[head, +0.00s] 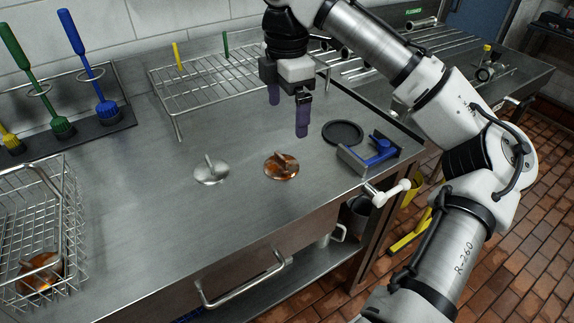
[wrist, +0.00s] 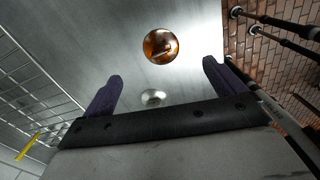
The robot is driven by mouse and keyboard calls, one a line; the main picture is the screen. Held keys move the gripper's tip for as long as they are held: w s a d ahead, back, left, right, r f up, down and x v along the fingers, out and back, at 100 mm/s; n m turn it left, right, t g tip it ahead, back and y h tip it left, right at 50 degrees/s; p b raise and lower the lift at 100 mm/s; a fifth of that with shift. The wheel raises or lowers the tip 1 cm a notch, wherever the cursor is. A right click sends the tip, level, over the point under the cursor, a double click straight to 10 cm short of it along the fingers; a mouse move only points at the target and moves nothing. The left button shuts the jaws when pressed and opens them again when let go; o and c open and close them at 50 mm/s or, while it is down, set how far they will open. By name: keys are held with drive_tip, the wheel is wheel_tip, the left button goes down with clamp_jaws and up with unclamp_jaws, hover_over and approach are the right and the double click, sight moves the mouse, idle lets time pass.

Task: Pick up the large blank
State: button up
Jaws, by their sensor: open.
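Two round discs with upright grips lie flat on the steel counter (head: 150,215). One is orange-brown and mottled (head: 283,172), and it also shows in the wrist view (wrist: 160,46). The other is plain silver (head: 211,174), left of it, and also shows in the wrist view (wrist: 153,97). They look similar in size in the head view; I cannot tell which is the large blank. A third orange-brown disc (head: 40,272) lies in the wire basket at lower left. My gripper (head: 288,112) is open and empty, pointing down, above and behind the orange-brown disc, touching nothing.
A wire rack (head: 205,88) stands behind. Brushes (head: 85,70) stand at the back left, above the wire basket (head: 75,215).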

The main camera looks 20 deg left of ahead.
hover_over(282, 156)
drive_tip(key=f, duration=0.6)
drive_tip(key=shift+w+d+f, duration=0.25)
drive_tip(key=shift+w+d, duration=0.15)
drive_tip(key=shift+s+a+f+p, duration=0.1)
drive_tip(key=shift+a+f+p, duration=0.05)
drive_tip(key=shift+f, duration=0.75)
drive_tip(key=shift+s+a+f+p, duration=0.1)
drive_tip(key=shift+s+f, duration=0.05)
drive_tip(key=shift+f, duration=0.75)
drive_tip(key=shift+s+a+f+p, duration=0.1)
drive_tip(key=shift+a+f+p, duration=0.05)
drive_tip(key=shift+f, duration=0.75)
drive_tip(key=shift+c, duration=0.4)
drive_tip(key=c, duration=1)
drive_tip(key=shift+c, duration=0.3)
drive_tip(key=shift+r, duration=0.15)
